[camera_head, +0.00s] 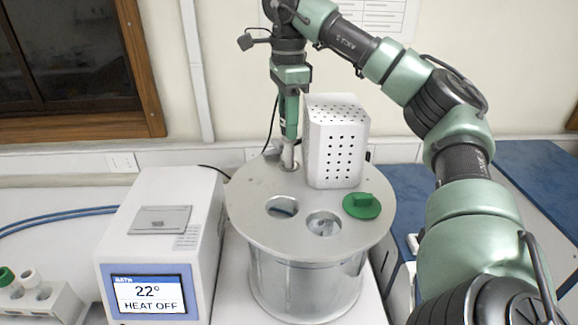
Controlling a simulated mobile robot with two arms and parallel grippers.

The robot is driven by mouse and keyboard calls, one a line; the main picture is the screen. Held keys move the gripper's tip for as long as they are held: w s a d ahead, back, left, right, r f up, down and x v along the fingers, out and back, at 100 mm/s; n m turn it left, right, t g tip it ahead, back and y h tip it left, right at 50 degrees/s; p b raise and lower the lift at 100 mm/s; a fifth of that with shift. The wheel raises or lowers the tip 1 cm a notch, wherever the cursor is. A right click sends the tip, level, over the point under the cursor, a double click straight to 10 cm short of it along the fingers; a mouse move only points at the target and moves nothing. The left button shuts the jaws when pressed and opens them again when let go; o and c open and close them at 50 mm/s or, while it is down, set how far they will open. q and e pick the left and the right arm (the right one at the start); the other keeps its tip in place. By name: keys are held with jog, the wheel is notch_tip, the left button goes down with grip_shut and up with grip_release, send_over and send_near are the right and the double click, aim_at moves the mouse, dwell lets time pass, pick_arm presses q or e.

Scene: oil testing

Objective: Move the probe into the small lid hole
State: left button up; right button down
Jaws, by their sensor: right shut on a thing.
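My right gripper (290,88) comes in from above at the back of the bath and is shut on the probe. The probe (288,152) is upright, and a slim silver lower part shows below the green part. Its lower end meets the round metal lid (255,195) at the back left, where the small lid hole (289,166) lies. The probe covers much of this hole, and I cannot tell how deep the tip sits. My left gripper is not in view.
A white perforated box (336,140) stands on the lid close right of the probe. Two larger holes and a green cap (361,206) lie in front. A white control unit (160,245) reads 22° and HEAT OFF. A tube rack (45,303) is at lower left.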

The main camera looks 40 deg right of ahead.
jog(key=shift+f, duration=0.1)
jog(key=shift+f+b, duration=1.1)
jog(key=shift+f, duration=0.95)
jog(key=c, duration=1)
grip_release()
jog(key=shift+r+p, duration=0.9)
jog(key=shift+r, duration=3.05)
